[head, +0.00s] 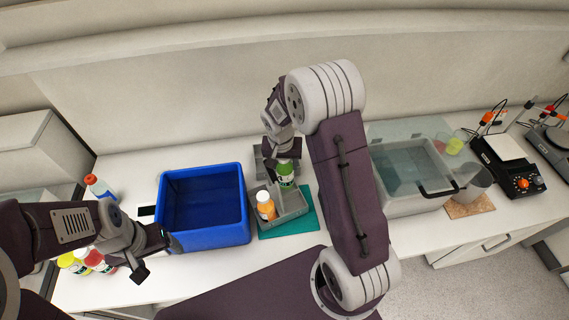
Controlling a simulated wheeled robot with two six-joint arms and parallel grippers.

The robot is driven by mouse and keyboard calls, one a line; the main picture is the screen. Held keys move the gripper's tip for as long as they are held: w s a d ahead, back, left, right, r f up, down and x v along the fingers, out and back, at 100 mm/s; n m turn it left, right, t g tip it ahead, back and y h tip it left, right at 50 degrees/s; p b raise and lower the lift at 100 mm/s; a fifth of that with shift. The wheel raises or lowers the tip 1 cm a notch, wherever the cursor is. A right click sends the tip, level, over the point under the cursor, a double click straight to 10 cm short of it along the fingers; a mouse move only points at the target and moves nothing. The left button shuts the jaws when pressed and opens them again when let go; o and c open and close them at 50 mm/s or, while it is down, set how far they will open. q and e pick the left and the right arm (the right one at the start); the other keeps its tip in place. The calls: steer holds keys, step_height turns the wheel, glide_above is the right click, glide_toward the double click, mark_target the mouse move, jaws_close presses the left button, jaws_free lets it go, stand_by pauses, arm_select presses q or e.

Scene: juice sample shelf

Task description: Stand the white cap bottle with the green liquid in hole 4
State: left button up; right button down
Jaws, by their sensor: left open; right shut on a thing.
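A white cap bottle with orange liquid (265,207) stands in the front left part of the rack. My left gripper (151,255) is open and empty, left of the blue bin.
A blue bin (205,240) stands left of the rack, which sits on a teal mat (308,222). Yellow and red bottles (97,261) stand beside my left gripper; a red-capped bottle (99,187) is behind. A clear water tank (405,208) is right of my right arm.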

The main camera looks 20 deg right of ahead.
steer(key=c, duration=0.5)
jaws_free()
steer(key=r, duration=0.2)
steer(key=s+r+b, duration=0.1)
steer(key=r, duration=0.2)
steer(key=a+r+b, duration=0.1)
steer(key=r, duration=0.2)
steer(key=shift+s+r, duration=0.1)
steer(key=shift+s, duration=0.05)
steer(key=shift+s+r, duration=0.1)
steer(key=shift+r, duration=0.3)
steer(key=shift+f, duration=0.15)
